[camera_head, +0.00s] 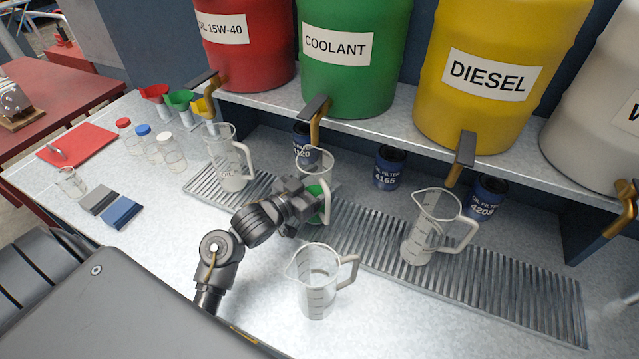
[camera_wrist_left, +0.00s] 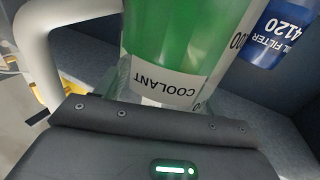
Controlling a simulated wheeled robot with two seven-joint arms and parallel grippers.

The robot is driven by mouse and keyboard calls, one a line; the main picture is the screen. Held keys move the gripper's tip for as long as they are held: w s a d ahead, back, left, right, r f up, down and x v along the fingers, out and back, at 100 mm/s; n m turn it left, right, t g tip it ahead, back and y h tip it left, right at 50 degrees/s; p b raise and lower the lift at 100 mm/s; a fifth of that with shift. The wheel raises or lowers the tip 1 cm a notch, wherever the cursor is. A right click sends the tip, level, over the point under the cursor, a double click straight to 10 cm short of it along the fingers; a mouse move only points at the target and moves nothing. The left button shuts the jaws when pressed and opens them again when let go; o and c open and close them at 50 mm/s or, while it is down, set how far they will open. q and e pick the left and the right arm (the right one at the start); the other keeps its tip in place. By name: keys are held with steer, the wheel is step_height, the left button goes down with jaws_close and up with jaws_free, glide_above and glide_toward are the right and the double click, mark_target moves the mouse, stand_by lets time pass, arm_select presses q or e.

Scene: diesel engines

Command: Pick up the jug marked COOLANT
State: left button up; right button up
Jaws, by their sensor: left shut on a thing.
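The jug marked COOLANT (camera_head: 317,163) is clear with a white handle and holds green liquid. It stands out below the green COOLANT drum's tap, over the drip grate. In the left wrist view the jug (camera_wrist_left: 175,35) fills the top middle, its COOLANT label upside down. My left gripper (camera_head: 316,199) is shut on the jug, low on its body. In the left wrist view the dark gripper edge (camera_wrist_left: 150,117) lies against the jug. Whether the jug's base touches the grate is hidden by the gripper. My right gripper is not in view.
Other clear jugs stand on the grate at left (camera_head: 229,160) and right (camera_head: 430,235), and one on the bench in front (camera_head: 317,285). Oil filters (camera_head: 389,168) stand behind. Drums with taps line the shelf above, including the green drum (camera_head: 350,75). Small bottles (camera_head: 150,143) are at left.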

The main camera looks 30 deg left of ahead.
arm_select(q)
steer(key=r+b+v, duration=0.2)
steer(key=v, duration=1.6)
steer(key=shift+r, duration=0.35)
